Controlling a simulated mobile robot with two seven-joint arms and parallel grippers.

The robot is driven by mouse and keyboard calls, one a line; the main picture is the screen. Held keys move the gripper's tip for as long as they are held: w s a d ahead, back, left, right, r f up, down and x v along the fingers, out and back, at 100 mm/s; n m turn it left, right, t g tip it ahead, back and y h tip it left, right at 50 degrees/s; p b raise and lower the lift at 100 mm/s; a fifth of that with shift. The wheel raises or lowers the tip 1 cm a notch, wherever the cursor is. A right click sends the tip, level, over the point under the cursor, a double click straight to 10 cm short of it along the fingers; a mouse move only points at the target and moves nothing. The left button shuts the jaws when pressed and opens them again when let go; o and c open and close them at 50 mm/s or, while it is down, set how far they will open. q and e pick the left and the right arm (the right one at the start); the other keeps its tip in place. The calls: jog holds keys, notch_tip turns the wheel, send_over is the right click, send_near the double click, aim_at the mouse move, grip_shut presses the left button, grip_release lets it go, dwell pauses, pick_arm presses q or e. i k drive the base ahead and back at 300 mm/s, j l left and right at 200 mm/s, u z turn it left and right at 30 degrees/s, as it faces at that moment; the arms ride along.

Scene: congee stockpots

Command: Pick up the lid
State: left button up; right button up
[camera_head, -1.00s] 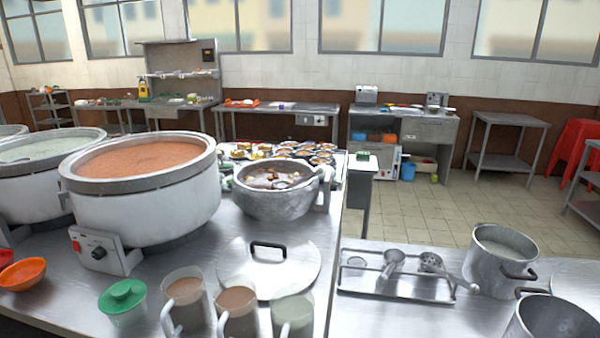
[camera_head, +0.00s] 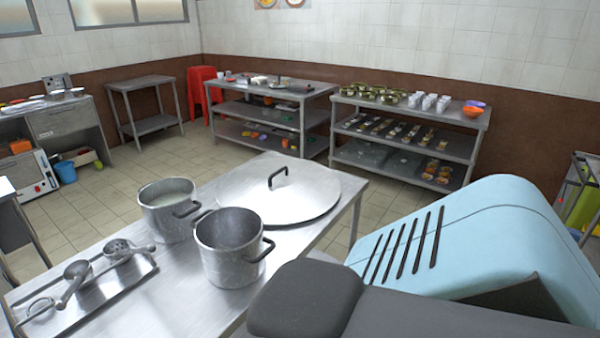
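A large round steel lid (camera_head: 304,196) with a black loop handle lies flat on the right end of the steel table, near its far corner. Neither of my grippers shows in this view. A dark grey part at the bottom and a light blue body at the right look like parts of me.
An open empty pot (camera_head: 231,250) and a pot with pale contents (camera_head: 168,212) stand beside the lid. A tray (camera_head: 82,300) with ladles lies at the left. Shelves (camera_head: 408,140) with dishes and a loaded rack (camera_head: 272,115) stand behind, across open floor.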

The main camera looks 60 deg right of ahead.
aim_at(284, 190)
jog(key=z, duration=1.9)
jog(key=i+l+z, duration=0.65)
jog(key=i+l, duration=0.2)
jog(key=i+l+z, duration=0.3)
jog(key=i, duration=0.15)
jog(key=i+z, duration=0.3)
jog(key=i, duration=0.2)
jog(key=i+l+u, duration=0.1)
jog(key=i, duration=0.55)
jog(key=i+l+u, duration=0.15)
jog(key=i, duration=0.5)
jog(key=i+u, duration=0.45)
jog(key=i+l+u, duration=0.1)
jog(key=i+u, duration=0.65)
jog(key=u, duration=0.15)
jog(key=i+l+u, duration=0.15)
jog(key=u, duration=0.25)
jog(key=i+l+u, duration=0.2)
jog(key=i+u, duration=0.2)
jog(key=k, duration=0.05)
